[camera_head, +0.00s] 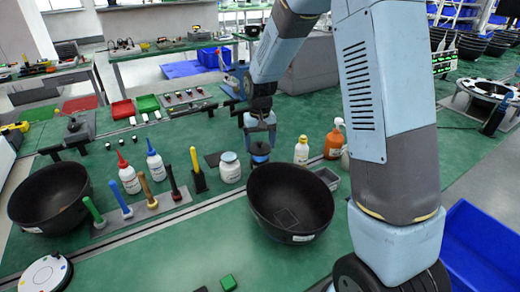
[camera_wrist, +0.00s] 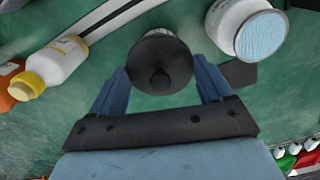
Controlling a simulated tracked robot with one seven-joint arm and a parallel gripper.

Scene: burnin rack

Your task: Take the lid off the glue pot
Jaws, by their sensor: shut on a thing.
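The glue pot appears to be the small dark pot (camera_head: 260,160) on the green bench, behind the large black bowl. Its round black lid (camera_wrist: 160,62) with a central knob shows in the wrist view. My gripper (camera_head: 259,142) reaches down over the pot from above. In the wrist view its two blue fingers stand on either side of the lid and are shut on it. Most of the pot's body is hidden under the lid there, and I cannot tell whether there is a gap between them.
A white jar with a blue top (camera_head: 230,168) stands close left of the pot. A yellow-capped bottle (camera_head: 301,150) and an orange bottle (camera_head: 334,140) stand to the right. The large black bowl (camera_head: 290,203) is in front. Several tools stand upright in a holder (camera_head: 150,208) at left.

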